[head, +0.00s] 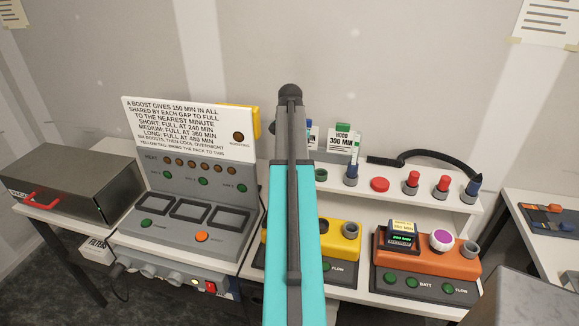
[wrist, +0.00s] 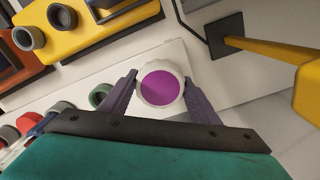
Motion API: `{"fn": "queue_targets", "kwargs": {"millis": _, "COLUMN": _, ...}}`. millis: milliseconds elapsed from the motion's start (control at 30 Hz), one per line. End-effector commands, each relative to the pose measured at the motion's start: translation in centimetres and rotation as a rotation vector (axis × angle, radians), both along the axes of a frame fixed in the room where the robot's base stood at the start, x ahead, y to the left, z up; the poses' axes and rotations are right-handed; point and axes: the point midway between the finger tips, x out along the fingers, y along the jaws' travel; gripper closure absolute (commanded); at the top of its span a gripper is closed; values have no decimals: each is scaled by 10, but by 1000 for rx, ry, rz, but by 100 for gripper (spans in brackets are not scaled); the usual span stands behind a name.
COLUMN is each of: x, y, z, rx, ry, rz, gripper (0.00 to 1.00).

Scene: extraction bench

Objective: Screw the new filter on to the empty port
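My gripper (wrist: 160,82) has its two purple-grey fingers against opposite sides of a filter with a white ribbed rim and purple face (wrist: 160,86). It appears held clear of the pale surface behind it. In the head view my arm hides the gripper and this filter. The yellow unit (head: 340,262) has a grey open port (head: 351,230); my arm covers part of the unit. The wrist view shows two grey ports on it, one near the top (wrist: 62,16) and one farther left (wrist: 28,37). The held filter is apart from both ports.
The orange unit (head: 395,274) carries a purple-faced filter (head: 440,241) beside a grey port (head: 469,251). A grey console (head: 190,220) with a sign stands left.

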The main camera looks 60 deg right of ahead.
Motion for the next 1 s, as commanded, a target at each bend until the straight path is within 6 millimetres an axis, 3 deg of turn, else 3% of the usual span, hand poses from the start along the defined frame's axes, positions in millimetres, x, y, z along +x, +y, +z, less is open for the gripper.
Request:
{"fn": "queue_targets", "kwargs": {"millis": 100, "x": -2, "y": 0, "z": 0, "rx": 1, "ry": 4, "rz": -2, "gripper": 76}}
{"fn": "queue_targets", "kwargs": {"millis": 1000, "x": -1, "y": 0, "z": 15, "rx": 1, "ry": 3, "rz": -1, "gripper": 76}}
